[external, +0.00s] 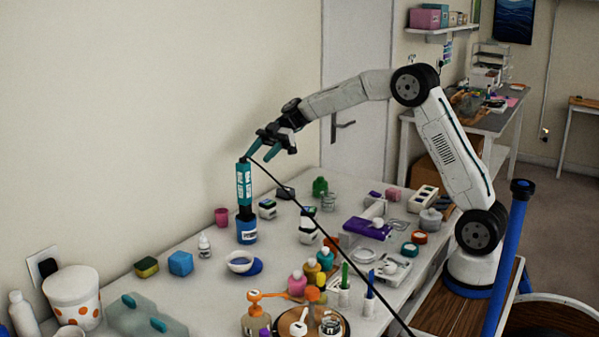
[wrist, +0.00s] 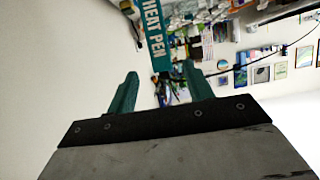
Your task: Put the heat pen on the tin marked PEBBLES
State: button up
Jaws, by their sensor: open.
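The heat pen (external: 244,183) is a teal stick with white lettering and a dark lower end. It stands upright on a small blue tin (external: 247,236) at the back left of the table. The tin's pale label is too small to read, so I cannot tell whether it is marked PEBBLES. My gripper (external: 261,153) is open and empty, just above and to the right of the pen's top. In the wrist view the heat pen (wrist: 155,38) shows beyond the open teal fingers, with its lettering readable. A black cord runs from the pen's top toward the lower right.
A pink cup (external: 221,217), a white dropper bottle (external: 204,246) and a white ring-shaped item (external: 240,262) stand near the blue tin. A blue cube (external: 180,264) is farther left. Bottles and tools crowd the right and front. The black cord (external: 330,238) crosses above the table.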

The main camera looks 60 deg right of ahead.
jog(key=shift+d+r, duration=0.2)
jog(key=shift+d, duration=0.25)
jog(key=s+d+r+m+h, duration=0.15)
jog(key=s+m+h, duration=0.25)
jog(key=s, duration=0.9)
jog(key=s+d+r+m+h, duration=0.1)
jog(key=s+d+m+h, duration=0.3)
jog(key=s, duration=0.9)
jog(key=s+d+f+m+h, duration=0.2)
jog(key=s+d+f+m, duration=0.2)
jog(key=s, duration=0.6)
jog(key=s+d+f+m+t+h, duration=0.1)
jog(key=s+d+f+m+h, duration=0.2)
jog(key=s+m, duration=0.3)
jog(key=s+d+f, duration=0.1)
jog(key=s, duration=0.3)
jog(key=shift+d, duration=0.35)
